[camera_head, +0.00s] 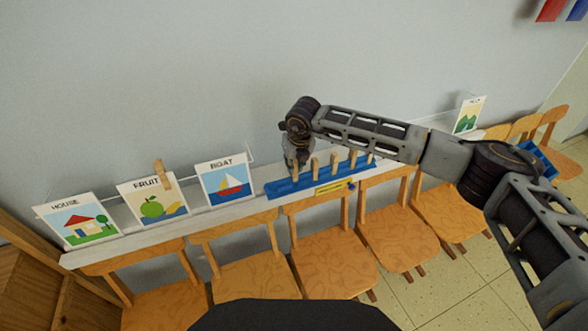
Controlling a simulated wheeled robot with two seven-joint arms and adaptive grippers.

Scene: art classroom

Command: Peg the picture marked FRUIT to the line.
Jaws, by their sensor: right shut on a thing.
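The picture marked FRUIT (152,207) shows a green apple and stands on the white ledge (200,219), between the HOUSE and BOAT pictures. One wooden peg (162,174) is at its top edge, right of the middle. A thin pale line (251,154) shows near the BOAT picture's top. Several wooden pegs (334,164) stand upright in a blue rack (275,190) on the ledge. My right gripper (293,169) points down at the rack's left end, shut on the leftmost peg (295,174). My left gripper is not in view.
The HOUSE picture (78,223) stands at the left and the BOAT picture (226,180) nearer the rack. Another picture (468,117) is at the far right. Wooden chairs (331,262) line the front of the ledge. A blue bin (538,157) is at the right.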

